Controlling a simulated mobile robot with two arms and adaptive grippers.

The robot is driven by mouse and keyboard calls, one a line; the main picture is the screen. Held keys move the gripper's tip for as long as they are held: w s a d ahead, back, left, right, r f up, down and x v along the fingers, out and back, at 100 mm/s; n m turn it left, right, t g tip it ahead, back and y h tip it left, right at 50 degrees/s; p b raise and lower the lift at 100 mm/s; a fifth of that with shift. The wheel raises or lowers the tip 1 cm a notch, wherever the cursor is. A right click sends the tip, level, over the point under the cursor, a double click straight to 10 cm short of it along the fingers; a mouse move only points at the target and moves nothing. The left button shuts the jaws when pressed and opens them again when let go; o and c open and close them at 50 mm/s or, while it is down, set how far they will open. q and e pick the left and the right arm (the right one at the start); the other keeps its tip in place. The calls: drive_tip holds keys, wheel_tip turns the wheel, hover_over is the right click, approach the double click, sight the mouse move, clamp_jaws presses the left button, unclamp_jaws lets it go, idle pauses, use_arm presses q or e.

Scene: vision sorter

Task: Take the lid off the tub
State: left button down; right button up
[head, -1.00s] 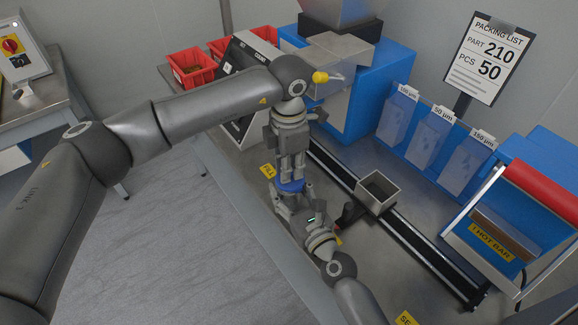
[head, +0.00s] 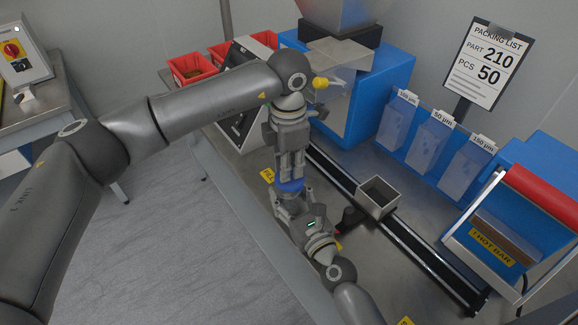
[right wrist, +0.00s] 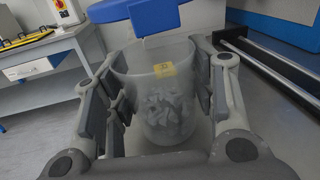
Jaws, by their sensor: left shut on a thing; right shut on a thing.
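The blue lid (head: 291,186) is between the fingers of my left gripper (head: 290,176), which points down from above and is shut on it. In the right wrist view the lid (right wrist: 135,13) is above the tub and a little to the left, and the tub's rim shows below it. The tub (right wrist: 160,110) is translucent, with a yellow label and many small pale pieces inside. My right gripper (right wrist: 158,85) is shut around the tub's sides, and the tub looks upright. In the head view my right gripper (head: 296,203) is just below the lid and mostly hides the tub.
An open grey box (head: 377,196) sits on a dark rail to the right. Labelled blue bins (head: 430,140), a blue machine (head: 385,75) and a hot bar sealer (head: 500,230) stand behind and right. Red bins (head: 190,68) are at the back left. The floor at left is clear.

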use_arm(q)
drive_tip(key=shift+r, duration=2)
use_arm(e)
drive_tip(key=o, duration=1.5)
